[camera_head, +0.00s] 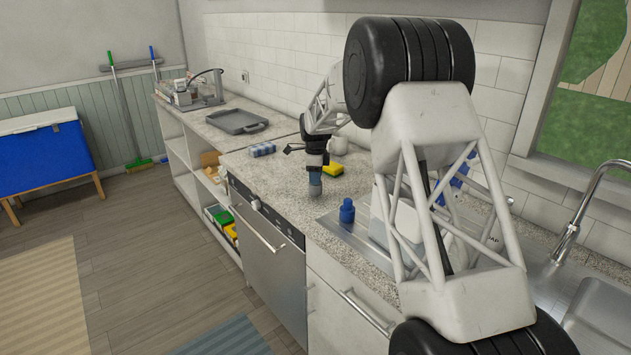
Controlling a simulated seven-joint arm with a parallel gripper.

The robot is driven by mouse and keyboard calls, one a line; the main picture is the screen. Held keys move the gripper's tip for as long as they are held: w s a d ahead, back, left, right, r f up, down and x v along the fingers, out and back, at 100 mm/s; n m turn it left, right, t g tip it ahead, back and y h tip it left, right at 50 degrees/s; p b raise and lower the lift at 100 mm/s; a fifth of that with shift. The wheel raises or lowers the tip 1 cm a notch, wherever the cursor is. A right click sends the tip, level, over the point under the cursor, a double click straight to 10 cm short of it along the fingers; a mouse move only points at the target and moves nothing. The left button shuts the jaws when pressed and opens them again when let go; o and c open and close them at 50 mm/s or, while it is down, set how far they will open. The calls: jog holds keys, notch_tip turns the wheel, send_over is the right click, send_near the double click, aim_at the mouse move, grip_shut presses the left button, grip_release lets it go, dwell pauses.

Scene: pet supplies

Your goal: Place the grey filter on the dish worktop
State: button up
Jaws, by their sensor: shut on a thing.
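My gripper (315,178) is small in view and points down over the speckled dish worktop (272,190), above the dishwasher. It is shut on a small grey piece, which I take to be the grey filter (315,190). The filter is upright under the jaws, at or just above the worktop surface; I cannot tell whether it touches. The fingertips are too small to make out clearly.
A yellow sponge (333,169) lies close behind my gripper. A blue bottle (347,211) stands to the front right by the sink. A grey tray (237,121) lies farther left. The worktop left of the gripper is clear.

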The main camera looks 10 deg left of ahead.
jog(key=shift+f, duration=0.9)
jog(key=shift+f, duration=0.1)
jog(key=o, duration=1)
jog(key=shift+c, duration=0.2)
notch_tip(320, 180, up, 12)
jog(key=shift+r, duration=0.1)
dwell(0.3)
